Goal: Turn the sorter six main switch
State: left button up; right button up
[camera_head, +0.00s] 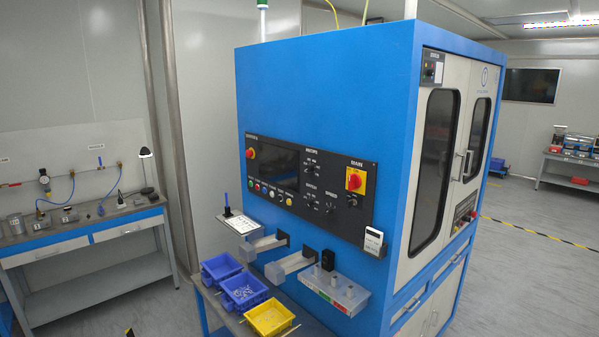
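The blue sorter cabinet (330,90) stands in the middle of the view. Its side carries a black control panel (325,215). A second red control on yellow (251,153) sits at the panel's left end. Small knobs and coloured buttons (268,191) lie between. Neither of my grippers is in view.
Two blue bins (220,268) and a yellow bin (269,318) stand below the panel. Two chutes and a clear-fronted tray (335,297) jut from the cabinet. A small white device (373,243) is mounted below the red switch. A workbench (90,235) stands left, with open floor between.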

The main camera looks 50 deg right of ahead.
aim_at(354, 181)
jog(key=z, duration=0.15)
jog(key=i, duration=0.85)
jog(key=z, duration=1.25)
jog(key=i, duration=0.7)
jog(key=z, duration=0.85)
